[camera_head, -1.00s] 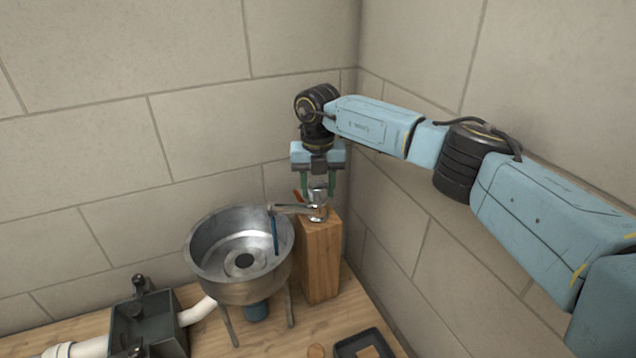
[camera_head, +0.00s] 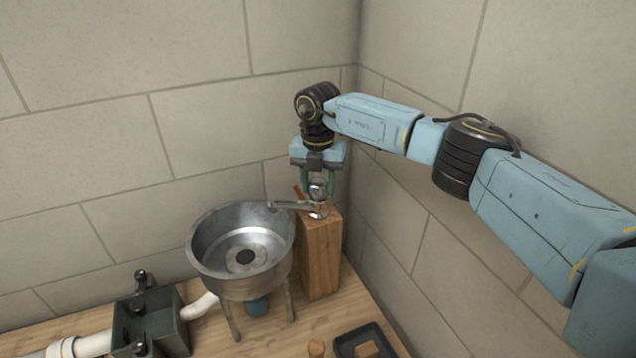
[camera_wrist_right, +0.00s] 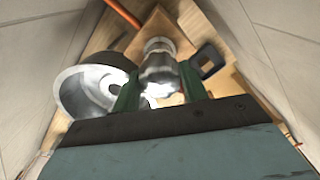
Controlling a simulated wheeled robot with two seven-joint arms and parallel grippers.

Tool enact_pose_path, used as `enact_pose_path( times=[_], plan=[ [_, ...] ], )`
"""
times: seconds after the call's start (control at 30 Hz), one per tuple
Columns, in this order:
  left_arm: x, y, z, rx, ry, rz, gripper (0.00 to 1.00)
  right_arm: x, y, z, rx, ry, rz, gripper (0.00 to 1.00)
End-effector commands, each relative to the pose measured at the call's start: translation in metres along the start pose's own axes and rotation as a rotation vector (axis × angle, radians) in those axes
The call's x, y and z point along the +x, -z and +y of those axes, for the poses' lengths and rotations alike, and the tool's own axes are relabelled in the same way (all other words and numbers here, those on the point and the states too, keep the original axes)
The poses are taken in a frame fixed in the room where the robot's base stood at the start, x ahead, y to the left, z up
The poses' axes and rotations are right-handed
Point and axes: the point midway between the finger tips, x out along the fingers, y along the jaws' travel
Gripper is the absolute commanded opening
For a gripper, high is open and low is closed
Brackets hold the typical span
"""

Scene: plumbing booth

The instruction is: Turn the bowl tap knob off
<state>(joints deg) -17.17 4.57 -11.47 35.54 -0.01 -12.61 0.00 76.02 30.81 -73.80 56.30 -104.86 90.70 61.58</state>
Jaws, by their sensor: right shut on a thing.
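The metal bowl (camera_head: 208,262) stands on legs on the wooden bench. The chrome tap (camera_head: 290,205) sits on a wooden block (camera_head: 320,258), and its spout reaches over the bowl's right rim. No water stream shows below the spout. My right gripper (camera_head: 318,188) comes down from above, shut on the tap knob (camera_head: 316,193). In the right wrist view the knob (camera_wrist_right: 158,68) is between the green fingers of my right gripper (camera_wrist_right: 160,92), with the bowl (camera_wrist_right: 68,92) to the left. My left gripper is out of view.
A dark box-shaped fitting (camera_head: 150,322) with white pipe (camera_head: 95,345) is left of the bowl. A black tray (camera_head: 385,338) and a small wooden piece (camera_head: 316,348) lie at the front. Walls stand close behind and to the right.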

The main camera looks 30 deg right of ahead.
Motion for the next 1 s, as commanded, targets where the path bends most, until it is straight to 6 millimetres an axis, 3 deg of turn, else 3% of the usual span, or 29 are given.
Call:
enact_pose_path(
  times=[0.03, 0.2, 0.57, 0.67, 1.0],
  plan=[
    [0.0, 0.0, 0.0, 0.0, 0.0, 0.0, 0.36, -0.003, -0.002, 0.0, 0.004, -0.004, -0.006, 0.46],
    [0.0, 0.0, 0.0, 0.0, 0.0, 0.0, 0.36, -0.002, -0.001, 0.0, 0.003, -0.003, -0.004, 0.65],
    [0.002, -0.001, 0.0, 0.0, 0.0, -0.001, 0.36, -0.007, -0.001, 0.001, 0.0, -0.003, -0.003, 0.65],
    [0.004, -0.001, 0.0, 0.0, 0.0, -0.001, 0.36, -0.021, -0.001, 0.001, -0.001, -0.004, -0.005, 0.65],
    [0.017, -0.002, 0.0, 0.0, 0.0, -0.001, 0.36, -0.096, -0.001, 0.001, 0.001, -0.005, -0.005, 0.65]
  ],
)
